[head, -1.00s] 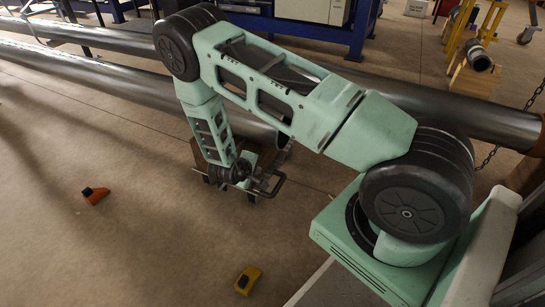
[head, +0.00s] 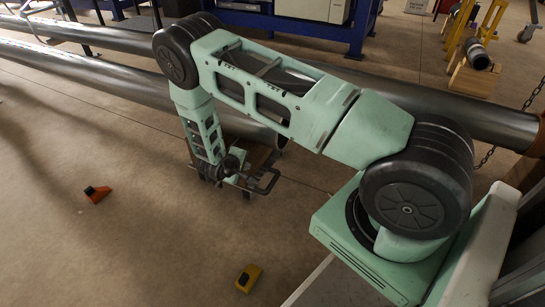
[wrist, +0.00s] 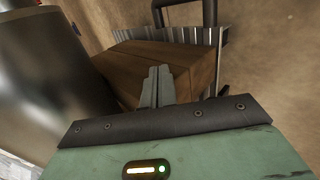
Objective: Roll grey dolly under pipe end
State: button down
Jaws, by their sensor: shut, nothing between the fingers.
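The dolly (head: 262,160) stands on the floor at the end of the lower pipe (head: 225,122), with brown wooden blocks on top and a dark handle (head: 268,183) toward the front right. In the wrist view I see its wooden block (wrist: 185,65), ribbed grey deck (wrist: 215,38) and dark handle bar (wrist: 187,12). The pipe (wrist: 40,70) fills the left of that view, close beside the block. My gripper (wrist: 158,75) is shut and empty, its fingertips over or against the wooden block; contact is unclear. My forearm hides part of the dolly in the head view.
A second long pipe (head: 440,105) runs behind. An orange item (head: 96,194) and a yellow item (head: 248,278) lie on the floor. A yellow stand (head: 483,30) and a chain (head: 487,157) are at the right. Floor in front is open.

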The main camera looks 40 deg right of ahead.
jog(key=shift+w, duration=0.1)
jog(key=shift+w+a, duration=0.35)
jog(key=shift+w, duration=0.6)
jog(key=shift+w+a, duration=0.35)
jog(key=shift+w, duration=0.55)
jog(key=shift+w+a, duration=0.35)
jog(key=shift+w, duration=0.6)
jog(key=shift+w+a+b, duration=0.25)
jog(key=shift+w+a, duration=0.1)
jog(key=shift+w, duration=0.6)
jog(key=shift+w+a+b, duration=0.25)
jog(key=shift+w+a, duration=0.1)
jog(key=shift+w, duration=0.55)
jog(key=shift+w+a+b, duration=0.25)
jog(key=shift+w+a, duration=0.1)
jog(key=shift+w, duration=0.6)
jog(key=a+f+p+v, duration=0.1)
jog(key=p+v, duration=0.5)
jog(key=v, duration=0.3)
jog(key=shift+s+a+p, duration=0.15)
jog(key=shift+s+p, duration=0.2)
jog(key=shift+s, duration=0.05)
jog(key=shift+f, duration=0.15)
